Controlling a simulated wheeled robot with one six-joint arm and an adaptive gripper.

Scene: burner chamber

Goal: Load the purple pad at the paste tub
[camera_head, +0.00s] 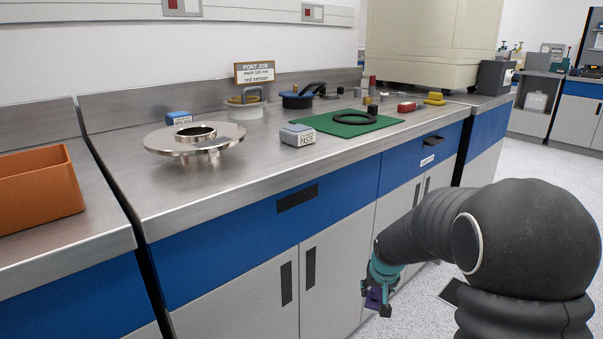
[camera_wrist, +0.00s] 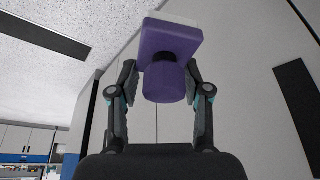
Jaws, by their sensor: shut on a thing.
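My gripper (camera_head: 377,292) is shut on the purple pad (camera_wrist: 171,42), holding it by a purple stub between the two fingers. In the wrist view the pad has a flat purple block and a pale layer on its far side. In the head view the pad (camera_head: 374,298) is a small, partly hidden purple patch, low in front of the cabinet doors and below the counter top.
A metal flanged disc (camera_head: 194,140) and an orange bin (camera_head: 38,190) are to the left. A green mat (camera_head: 340,128) with a black ring (camera_head: 355,118) lies right of the tub. A sign (camera_head: 254,72) stands behind. The counter's front edge lies between gripper and tub.

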